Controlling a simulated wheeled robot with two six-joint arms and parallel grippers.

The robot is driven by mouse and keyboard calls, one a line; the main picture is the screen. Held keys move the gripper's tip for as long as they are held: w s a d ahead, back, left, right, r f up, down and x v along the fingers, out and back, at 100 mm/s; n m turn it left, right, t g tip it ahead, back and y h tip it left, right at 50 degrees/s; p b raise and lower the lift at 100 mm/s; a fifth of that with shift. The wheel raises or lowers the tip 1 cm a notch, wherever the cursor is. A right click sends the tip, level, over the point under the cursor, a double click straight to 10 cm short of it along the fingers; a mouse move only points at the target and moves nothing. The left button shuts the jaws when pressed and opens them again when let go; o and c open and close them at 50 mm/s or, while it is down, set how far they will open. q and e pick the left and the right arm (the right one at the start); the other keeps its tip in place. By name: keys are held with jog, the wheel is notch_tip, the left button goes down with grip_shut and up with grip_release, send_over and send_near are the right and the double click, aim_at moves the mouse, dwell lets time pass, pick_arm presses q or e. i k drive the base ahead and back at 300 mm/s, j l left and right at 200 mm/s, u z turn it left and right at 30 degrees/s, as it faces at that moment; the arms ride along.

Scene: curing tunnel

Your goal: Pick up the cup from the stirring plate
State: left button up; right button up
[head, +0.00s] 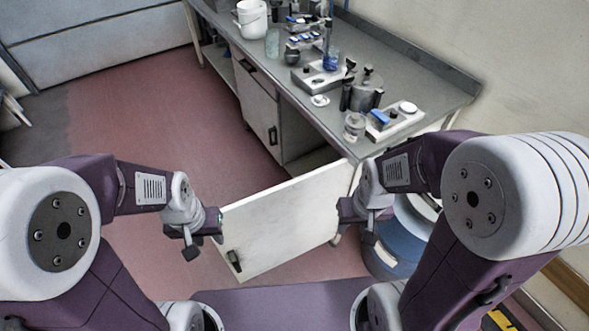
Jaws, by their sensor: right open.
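A stirring plate (318,78), pale and box-shaped, stands on the grey bench. A small cup with blue in it (331,61) appears on or just behind its far right part; the exact contact is too small to tell. A second pale, flat device (397,121) with a blue patch and a white round top stands nearer, at the bench's right. A clear glass cup (354,126) stands beside it. My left gripper (203,242) hangs low in front of the bench, far from the cups; its jaw opening is unclear. My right gripper (358,225) is open, below the bench's near end.
A dark metal apparatus (362,92) stands between the two devices. A white bucket (252,19) and a clear glass (272,43) are at the bench's far left. An open white cabinet door (285,222) juts out below. A blue drum (405,240) stands behind my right arm.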

aim_at(330, 64)
jog(key=i+j, duration=0.1)
jog(key=j, duration=0.3)
jog(key=j+u, duration=0.1)
jog(key=j, duration=0.25)
jog(key=i+j+u, duration=0.1)
jog(key=j, duration=0.25)
jog(key=i+j, duration=0.2)
jog(key=j, duration=0.2)
jog(key=i+j+u, duration=0.1)
jog(key=j, duration=0.25)
jog(key=i+j+z, duration=0.2)
jog(key=i+z, duration=0.2)
jog(key=i, duration=0.15)
jog(key=i+j+z, duration=0.45)
jog(key=i+l+z, duration=0.15)
jog(key=i+z, duration=0.65)
jog(key=i+j+z, duration=0.1)
jog(key=i+z, duration=0.25)
jog(key=i+j+z, duration=0.2)
jog(key=i+z, duration=0.2)
jog(key=k, duration=0.05)
